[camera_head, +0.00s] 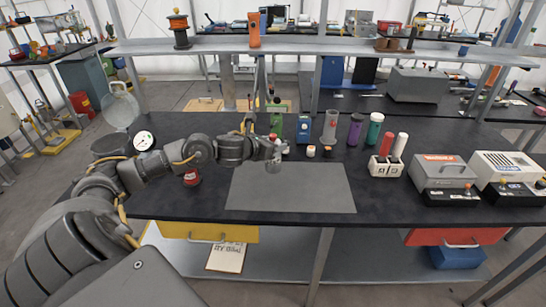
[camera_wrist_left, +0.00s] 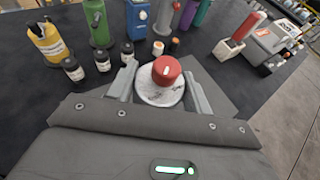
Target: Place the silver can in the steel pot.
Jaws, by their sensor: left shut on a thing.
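My left gripper (camera_head: 275,152) reaches in from the left and is over the back edge of the grey mat. In the left wrist view its two fingers (camera_wrist_left: 160,92) are closed on the sides of a silver can (camera_wrist_left: 155,94) with a red cap. The can's lower part is hidden from the wrist camera, and I cannot tell whether it touches the surface. My right gripper is not in view.
The grey mat (camera_head: 290,196) is bare in front of the gripper. Behind stand a green bottle (camera_head: 276,125), a blue container (camera_head: 303,129) and several other bottles. A red can (camera_head: 192,177) stands by my left arm.

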